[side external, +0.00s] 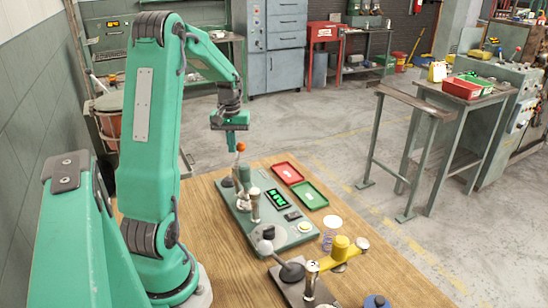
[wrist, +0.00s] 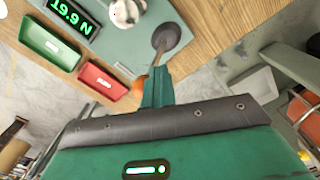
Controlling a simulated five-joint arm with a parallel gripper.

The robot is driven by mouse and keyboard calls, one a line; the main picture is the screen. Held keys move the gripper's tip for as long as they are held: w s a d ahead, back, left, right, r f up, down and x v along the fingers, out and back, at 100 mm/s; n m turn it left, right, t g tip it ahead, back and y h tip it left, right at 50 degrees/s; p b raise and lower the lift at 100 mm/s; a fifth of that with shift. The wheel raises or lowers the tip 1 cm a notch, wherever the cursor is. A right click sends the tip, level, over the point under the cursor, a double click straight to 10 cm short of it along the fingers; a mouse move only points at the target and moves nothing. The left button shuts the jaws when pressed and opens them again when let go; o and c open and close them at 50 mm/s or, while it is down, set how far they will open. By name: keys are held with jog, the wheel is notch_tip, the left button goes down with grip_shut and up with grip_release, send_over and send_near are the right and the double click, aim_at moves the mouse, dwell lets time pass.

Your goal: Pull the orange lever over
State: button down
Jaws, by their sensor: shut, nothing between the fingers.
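The orange lever's round knob (side external: 241,147) stands at the back end of the grey-green tester panel (side external: 285,240). My gripper (side external: 231,149) points down at the left side of the knob, and its fingers are shut with nothing between them. In the wrist view the orange knob (wrist: 139,84) shows just left of the closed fingers (wrist: 158,72), partly hidden behind them. I cannot tell whether the fingers touch it.
A green digital display (side external: 277,198) and a pale post (side external: 255,206) are on the panel. A red tray (side external: 287,173) and a green tray (side external: 310,195) lie to its right. A yellow arm device (side external: 341,248) and a coil spring (side external: 328,240) are nearer the front.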

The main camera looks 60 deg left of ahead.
jog(key=shift+w+f, duration=0.3)
jog(key=shift+w, duration=0.3)
jog(key=shift+s, duration=0.25)
jog(key=shift+s, duration=0.35)
jog(key=shift+r, duration=0.15)
notch_tip(320, 180, up, 7)
jog(key=shift+r, duration=0.2)
dwell(0.7)
dwell(1.9)
